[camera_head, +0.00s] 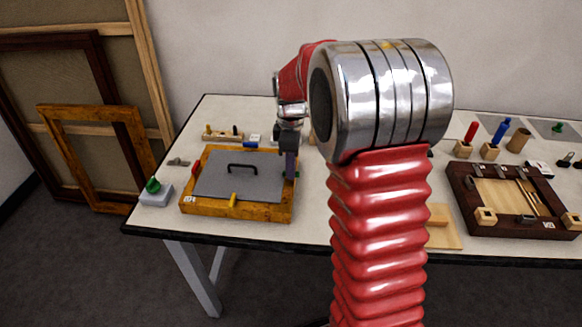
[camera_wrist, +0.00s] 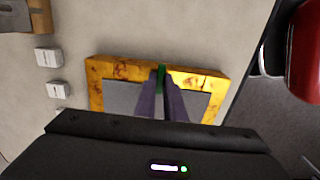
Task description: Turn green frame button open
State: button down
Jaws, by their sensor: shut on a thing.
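A gilt frame (camera_head: 262,211) lies flat on the table with a grey backing panel (camera_head: 225,178) inside it. The panel has a black handle (camera_head: 242,168). The green frame button (camera_wrist: 161,76) is on the frame's rim, at the right side in the head view, where my gripper mostly hides it. In the wrist view it is a narrow green strip across the rim, between my two purple fingertips. My gripper (camera_wrist: 162,90) points down at the rim and is shut on the green button. It also shows in the head view (camera_head: 291,164).
A yellow button (camera_head: 233,199) sits on the front rim. A white block with a green knob (camera_head: 153,187) stands left of the frame. A small wooden rack (camera_head: 222,134) is behind it. A dark wooden tray frame (camera_head: 466,200) lies at the right. My red arm hides the table's middle.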

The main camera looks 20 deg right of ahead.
jog(key=shift+m, duration=0.3)
jog(key=m, duration=1.4)
jog(key=shift+m, duration=1.7)
jog(key=c, duration=1.8)
grip_release()
jog(key=shift+c, duration=0.2)
jog(key=shift+r, duration=0.1)
